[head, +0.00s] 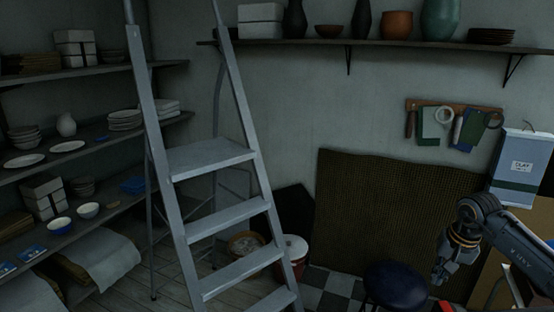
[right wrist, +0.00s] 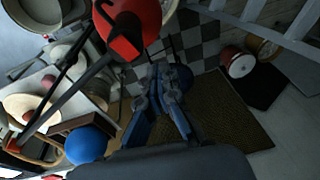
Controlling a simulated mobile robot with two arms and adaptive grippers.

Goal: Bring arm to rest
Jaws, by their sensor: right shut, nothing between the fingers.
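My right arm comes in at the lower right of the head view, with its right gripper (head: 440,272) pointing down, beside a dark round stool seat (head: 396,286). The right wrist view shows the gripper's blue-grey fingers (right wrist: 158,88) closed together with nothing held. The fingers are in free air above the floor and a brown mat (right wrist: 232,112). My left gripper is in neither view.
A grey stepladder (head: 215,160) stands left of centre, in front of shelves (head: 100,148) with bowls and plates. A brown woven panel (head: 385,205) leans on the back wall. A red-and-white bucket (head: 293,250) stands beside the ladder. A blue ball-like thing (right wrist: 86,144) shows in the wrist view.

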